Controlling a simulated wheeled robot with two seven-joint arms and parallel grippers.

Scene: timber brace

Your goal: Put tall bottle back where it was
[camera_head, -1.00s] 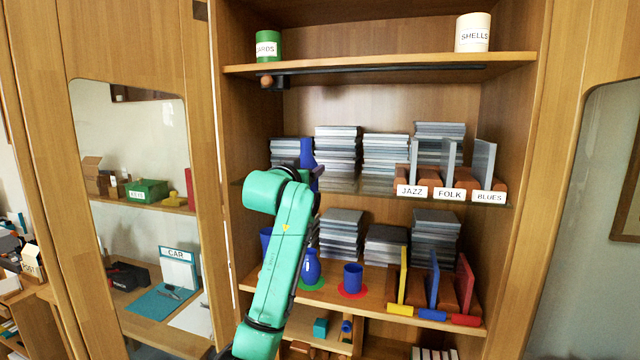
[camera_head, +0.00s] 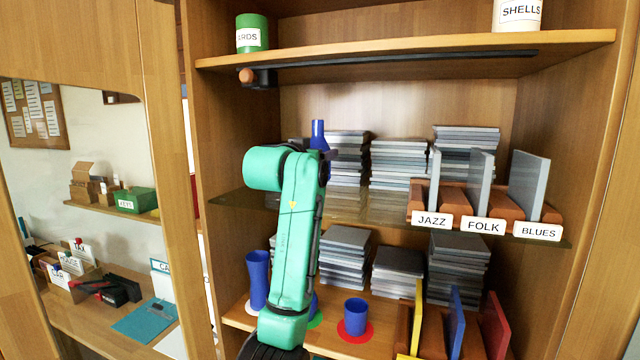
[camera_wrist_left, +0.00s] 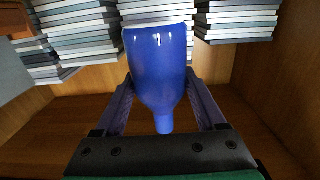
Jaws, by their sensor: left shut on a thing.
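A tall blue bottle (camera_head: 318,137) stands upright in my left gripper (camera_head: 326,160), over the glass middle shelf (camera_head: 370,207) and in front of the grey stacks. My green left arm hides its lower part in the head view, so I cannot tell whether its base touches the shelf. In the left wrist view the bottle (camera_wrist_left: 160,70) is between the two dark fingers, its narrow neck pointing down in the picture. My right gripper is not in view.
On the shelf below, a blue vase (camera_head: 257,278) stands on a white disc, a blue cup (camera_head: 356,312) on a red disc (camera_head: 354,332), and another blue object is mostly hidden by my arm at a green disc (camera_head: 317,320).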

